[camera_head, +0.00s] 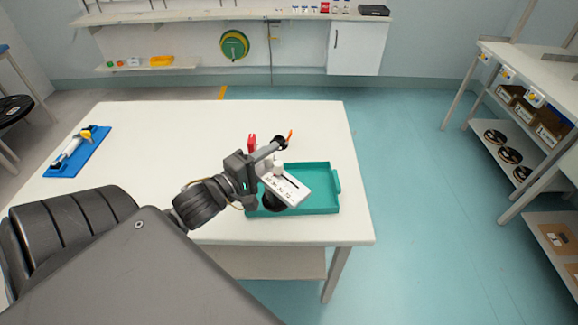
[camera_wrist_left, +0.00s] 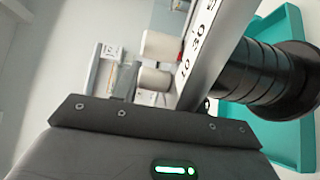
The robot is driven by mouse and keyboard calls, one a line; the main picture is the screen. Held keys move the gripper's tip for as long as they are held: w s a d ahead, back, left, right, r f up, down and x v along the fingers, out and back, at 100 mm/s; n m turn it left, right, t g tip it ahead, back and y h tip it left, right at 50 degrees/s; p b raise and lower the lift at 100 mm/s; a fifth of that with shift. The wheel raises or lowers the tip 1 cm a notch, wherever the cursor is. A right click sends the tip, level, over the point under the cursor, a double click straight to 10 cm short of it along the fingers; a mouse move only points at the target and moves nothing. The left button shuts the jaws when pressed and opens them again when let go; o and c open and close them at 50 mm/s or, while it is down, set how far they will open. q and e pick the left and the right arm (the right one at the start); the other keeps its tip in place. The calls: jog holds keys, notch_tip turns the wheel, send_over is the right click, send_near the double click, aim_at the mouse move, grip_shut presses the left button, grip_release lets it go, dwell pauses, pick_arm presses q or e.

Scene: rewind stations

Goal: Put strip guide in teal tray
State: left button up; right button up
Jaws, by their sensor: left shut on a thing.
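My left gripper (camera_head: 262,166) is shut on the strip guide, a pale plate (camera_head: 288,187) with dark number marks and a white roller (camera_head: 277,168). The guide is over the left part of the teal tray (camera_head: 325,207), tilted; I cannot tell whether it touches the tray. In the left wrist view the numbered edge (camera_wrist_left: 205,40) and white roller (camera_wrist_left: 160,46) rise beyond the gripper's dark edge. The teal tray (camera_wrist_left: 290,135) shows at the right there, behind a black ribbed cylinder (camera_wrist_left: 262,82). My right gripper is not in view.
A black round thing (camera_head: 273,203) is at the tray's left part. A red piece (camera_head: 252,143) and an orange-tipped piece (camera_head: 289,136) show beyond my gripper. A blue board (camera_head: 77,155) lies at the table's far left. The table's middle (camera_head: 180,140) is clear.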

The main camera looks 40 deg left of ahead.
pick_arm(q)
jog(key=w+f+b, duration=0.1)
jog(key=b, duration=0.1)
jog(key=w+a+f+b, duration=0.1)
jog(key=w+b, duration=0.1)
jog(key=shift+f, duration=0.15)
jog(key=w+a+f, duration=0.3)
jog(key=w+f, duration=0.6)
jog(key=f, duration=0.1)
jog(key=shift+w+a+f+b, duration=0.15)
jog(key=shift+w+a+b, duration=0.05)
jog(key=shift+a+b, duration=0.2)
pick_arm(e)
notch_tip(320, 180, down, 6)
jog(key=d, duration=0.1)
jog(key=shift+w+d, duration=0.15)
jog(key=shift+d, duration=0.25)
pick_arm(q)
jog(key=shift+f, duration=0.1)
jog(key=o, duration=1.2)
jog(key=shift+f, duration=0.1)
